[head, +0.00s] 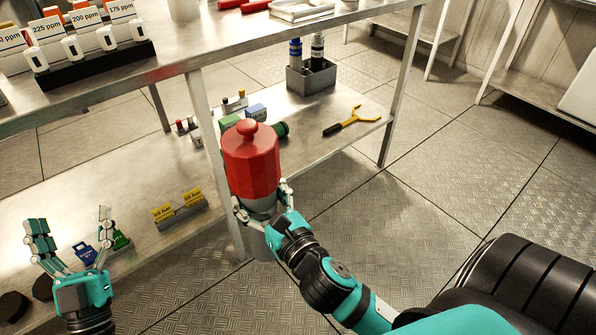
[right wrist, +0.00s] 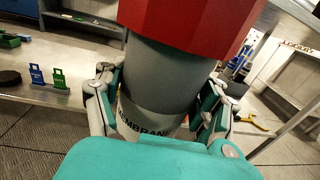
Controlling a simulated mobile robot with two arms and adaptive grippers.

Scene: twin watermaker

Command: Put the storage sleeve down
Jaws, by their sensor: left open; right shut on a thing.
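The storage sleeve, a grey cylinder with a faceted red top and knob (head: 251,160), is upright in my right gripper (head: 262,200). In the right wrist view the grey body (right wrist: 165,75) stands between both fingers of the gripper (right wrist: 160,105), and a pale band on it reads "MEMBRANE". The sleeve is in front of the bench leg; its lower end is partly hidden by the gripper. My left gripper (head: 71,225) is open and empty at the lower left, in front of the lower shelf.
The metal bench's lower shelf (head: 330,155) holds a grey bin (head: 311,77), a yellow-and-black tool (head: 352,122), small boxes and yellow tags (head: 178,205). The upper top (head: 215,40) carries a black rack of ppm-labelled bottles (head: 95,65). Open floor (head: 430,190) lies to the right.

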